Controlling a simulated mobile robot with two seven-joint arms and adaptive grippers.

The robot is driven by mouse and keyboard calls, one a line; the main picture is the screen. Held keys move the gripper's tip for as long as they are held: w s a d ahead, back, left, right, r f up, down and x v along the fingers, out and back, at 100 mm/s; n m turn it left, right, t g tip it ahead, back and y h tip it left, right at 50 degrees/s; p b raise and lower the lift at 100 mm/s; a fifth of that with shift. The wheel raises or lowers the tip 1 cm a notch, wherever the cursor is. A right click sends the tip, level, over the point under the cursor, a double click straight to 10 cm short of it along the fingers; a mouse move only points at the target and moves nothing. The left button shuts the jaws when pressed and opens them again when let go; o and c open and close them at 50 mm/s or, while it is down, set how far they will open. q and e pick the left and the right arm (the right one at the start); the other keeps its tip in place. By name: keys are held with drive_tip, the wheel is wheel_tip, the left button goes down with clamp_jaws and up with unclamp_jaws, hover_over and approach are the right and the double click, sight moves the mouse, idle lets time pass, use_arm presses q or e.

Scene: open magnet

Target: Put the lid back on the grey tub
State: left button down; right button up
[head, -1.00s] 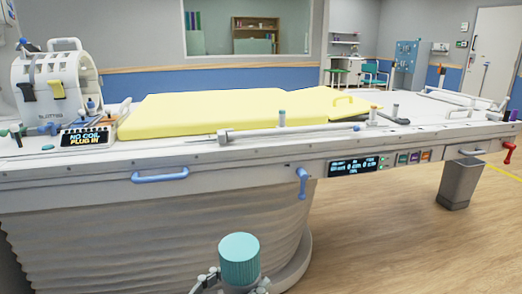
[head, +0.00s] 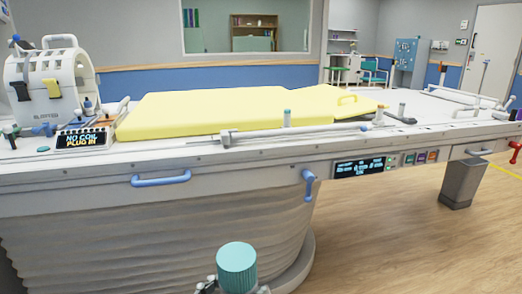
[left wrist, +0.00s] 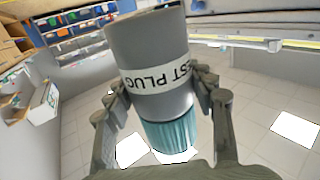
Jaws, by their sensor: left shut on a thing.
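A grey cylindrical tub (left wrist: 158,62) fills the middle of the left wrist view. It has a white label band with upside-down lettering that ends in "EST PLUG". A teal ribbed lid (left wrist: 170,136) is at the tub's lower end in that view, in line with it. I cannot tell how tightly it sits. In the head view the teal lid (head: 237,264) points upward at the bottom edge, and the grey body is out of sight. My left gripper (head: 236,289) is shut on the tub, with its fingers (left wrist: 160,88) on both sides of the grey body. My right gripper is not in view.
A long white patient table (head: 85,185) with a yellow pad (head: 200,112) spans the head view behind the tub. A blue handle (head: 160,179) and a blue crank (head: 309,187) stick out from its front. A grey bin (head: 462,184) stands on the right; floor there is open.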

use_arm(q)
drive_tip(key=shift+r, duration=0.1)
idle(0.3)
drive_tip(key=w+a+r+n+t+y+b, duration=0.1)
drive_tip(key=w+a+r+n+t+y, duration=0.1)
drive_tip(key=w+a+r, duration=0.6)
drive_tip(key=w+a+r+n+t+y+b, duration=0.1)
drive_tip(key=w+a+r+n+y, duration=0.2)
drive_tip(key=w, duration=0.9)
drive_tip(key=w+a+r, duration=0.2)
drive_tip(key=a+r, duration=0.1)
drive_tip(key=r, duration=0.4)
drive_tip(key=w+a+r+y+b, duration=0.1)
drive_tip(key=w+a+r, duration=0.1)
drive_tip(key=a+r, duration=0.2)
drive_tip(key=w+a+r+b, duration=0.1)
drive_tip(key=a+r, duration=0.3)
drive_tip(key=r, duration=0.5)
drive_tip(key=shift+w+a+r+t+y, duration=0.3)
drive_tip(key=shift+w+y, duration=0.1)
drive_tip(key=shift+w, duration=0.5)
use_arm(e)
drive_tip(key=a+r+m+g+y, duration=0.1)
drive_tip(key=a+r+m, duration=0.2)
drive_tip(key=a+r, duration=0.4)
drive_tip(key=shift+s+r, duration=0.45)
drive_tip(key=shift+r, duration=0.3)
